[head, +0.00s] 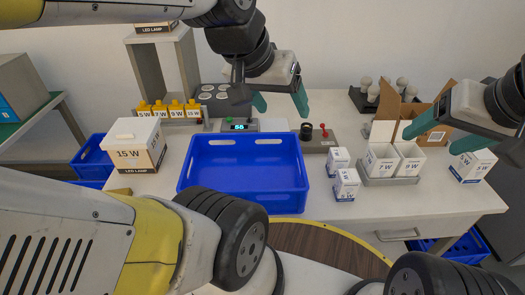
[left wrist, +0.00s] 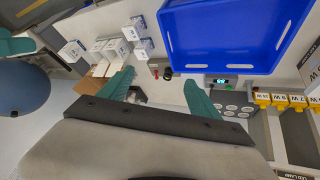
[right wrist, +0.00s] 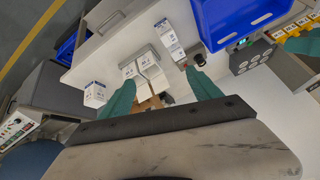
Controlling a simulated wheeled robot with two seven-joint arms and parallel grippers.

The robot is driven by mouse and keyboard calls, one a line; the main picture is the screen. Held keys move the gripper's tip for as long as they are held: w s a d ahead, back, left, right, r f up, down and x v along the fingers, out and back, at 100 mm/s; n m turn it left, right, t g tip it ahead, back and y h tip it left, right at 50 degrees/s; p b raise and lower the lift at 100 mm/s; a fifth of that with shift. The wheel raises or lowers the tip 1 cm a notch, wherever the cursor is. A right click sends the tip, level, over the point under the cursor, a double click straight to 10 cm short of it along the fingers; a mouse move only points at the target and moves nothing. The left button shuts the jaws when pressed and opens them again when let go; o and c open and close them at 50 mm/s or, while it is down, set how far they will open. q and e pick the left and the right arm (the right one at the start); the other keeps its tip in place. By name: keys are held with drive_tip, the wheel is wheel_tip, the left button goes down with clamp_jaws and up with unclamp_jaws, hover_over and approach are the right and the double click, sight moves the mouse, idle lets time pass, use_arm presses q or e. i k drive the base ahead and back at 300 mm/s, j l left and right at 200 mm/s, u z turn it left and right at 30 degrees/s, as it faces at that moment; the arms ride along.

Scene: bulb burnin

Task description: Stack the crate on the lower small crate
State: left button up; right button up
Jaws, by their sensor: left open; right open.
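The large blue crate (head: 243,201) sits empty on the white table, in front of a small device with a lit display. It also shows at the top of the left wrist view (left wrist: 240,69) and right wrist view (right wrist: 228,40). Smaller-looking blue crates (head: 92,153) stand lower down, left of the table; the table and a box partly hide them. Another blue crate (head: 473,236) is low at the right, partly hidden. My left gripper (head: 280,104) is open and empty above the back of the table, behind the crate. My right gripper (head: 438,135) is open and empty above the right side.
A 15 W lamp box (head: 140,146) stands left of the crate. Small bulb boxes (head: 346,185) stand close to its right. A grey tray (head: 390,181) with white boxes and an open cardboard box (head: 425,120) are further right. A round brown surface (head: 320,246) is at the front.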

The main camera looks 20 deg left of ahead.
sight(268, 176)
drive_tip(key=u, duration=2.7)
drive_tip(key=z, duration=1.45)
drive_tip(key=i+j, duration=0.1)
drive_tip(key=j, duration=0.2)
drive_tip(key=i+j, duration=0.1)
drive_tip(key=j, duration=0.2)
drive_tip(key=i+j, duration=0.1)
drive_tip(key=j, duration=0.2)
